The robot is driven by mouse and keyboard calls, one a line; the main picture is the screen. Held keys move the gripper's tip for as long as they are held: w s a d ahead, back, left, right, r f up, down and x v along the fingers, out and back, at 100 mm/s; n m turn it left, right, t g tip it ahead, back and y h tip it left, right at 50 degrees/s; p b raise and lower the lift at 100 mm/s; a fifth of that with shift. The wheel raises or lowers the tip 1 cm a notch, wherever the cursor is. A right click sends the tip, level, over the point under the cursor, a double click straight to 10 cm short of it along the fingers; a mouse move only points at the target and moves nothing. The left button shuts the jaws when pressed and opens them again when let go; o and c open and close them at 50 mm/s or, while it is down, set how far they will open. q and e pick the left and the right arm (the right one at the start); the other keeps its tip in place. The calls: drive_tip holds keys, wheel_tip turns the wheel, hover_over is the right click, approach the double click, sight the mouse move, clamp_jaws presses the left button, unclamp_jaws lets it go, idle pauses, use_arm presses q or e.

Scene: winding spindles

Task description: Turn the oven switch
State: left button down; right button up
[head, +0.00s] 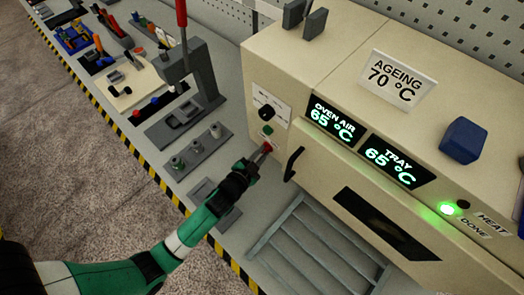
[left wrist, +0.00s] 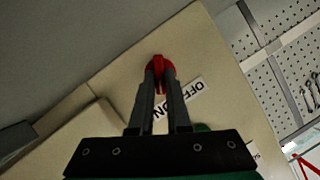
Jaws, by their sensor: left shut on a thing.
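The beige oven (head: 305,65) stands on the bench, with a small control panel on its left side. The red oven switch (head: 267,147) is low on that panel, below a green button (head: 267,129) and a black knob (head: 266,112). My left gripper (head: 260,156) reaches it from the lower left and is shut on it. In the left wrist view the red switch (left wrist: 158,64) shows between and beyond the two fingertips (left wrist: 160,80), beside a partly covered ON/OFF label (left wrist: 188,90). The fingers hide part of the switch. My right gripper is not in view.
The oven's black door handle (head: 292,164) is close to the right of my left gripper. Displays read oven air 65 °C and tray 65 °C; a green lamp (head: 447,209) glows near DONE. A slatted rack (head: 310,240) lies below the door. A red-levered press (head: 190,80) stands left.

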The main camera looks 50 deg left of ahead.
use_arm(q)
drive_tip(key=shift+a+r+n+h+p, duration=0.2)
drive_tip(key=shift+r+n+h+p, duration=0.25)
drive_tip(key=shift+n+p, duration=0.6)
drive_tip(key=shift+a+f+n+h+p, duration=0.1)
drive_tip(key=shift+f+n+h+p, duration=0.15)
drive_tip(key=shift+h+p, duration=0.2)
drive_tip(key=shift+f+n+h+b, duration=0.25)
drive_tip(key=shift+n+h+b, duration=0.15)
drive_tip(key=shift+n+b, duration=0.2)
drive_tip(key=shift+a+f+n+h+b, duration=0.15)
drive_tip(key=shift+n+h+b, duration=0.45)
drive_tip(key=shift+n+b, duration=0.45)
drive_tip(key=n+h+b, duration=0.2)
drive_tip(key=b, duration=0.1)
drive_tip(key=shift+a+n, duration=0.15)
drive_tip(key=shift+n, duration=0.2)
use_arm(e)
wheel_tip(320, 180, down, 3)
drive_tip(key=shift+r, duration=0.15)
use_arm(q)
drive_tip(key=c, duration=0.9)
unclamp_jaws()
